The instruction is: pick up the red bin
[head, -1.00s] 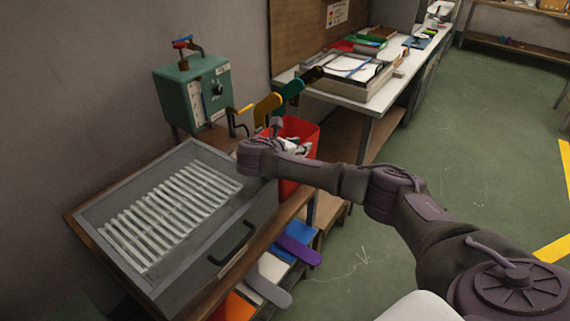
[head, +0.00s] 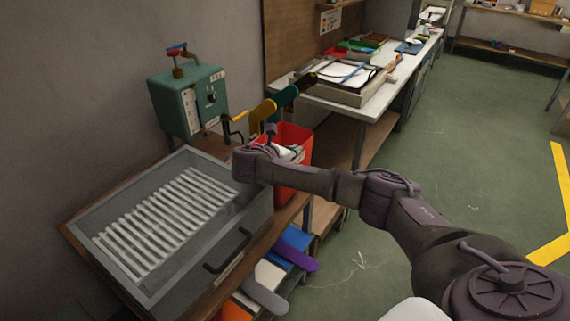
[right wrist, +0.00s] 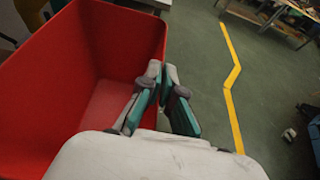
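The red bin (head: 297,138) stands at the far end of the wooden bench, beyond the grey drawer unit. My right forearm and wrist hide part of it. In the right wrist view the bin (right wrist: 50,85) fills the left side, and the part of its inside that shows is empty. My right gripper (right wrist: 162,72) is at the bin's right wall, one finger on the inner side and one on the outer side. The fingertips are close together with the rim between them. In the head view the right gripper (head: 291,153) is mostly hidden behind its wrist. My left gripper is out of view.
The grey drawer unit (head: 228,222) with white slats stands on the bench (head: 75,238). A white table (head: 385,95) holds trays. Green floor (head: 470,150) is clear at right.

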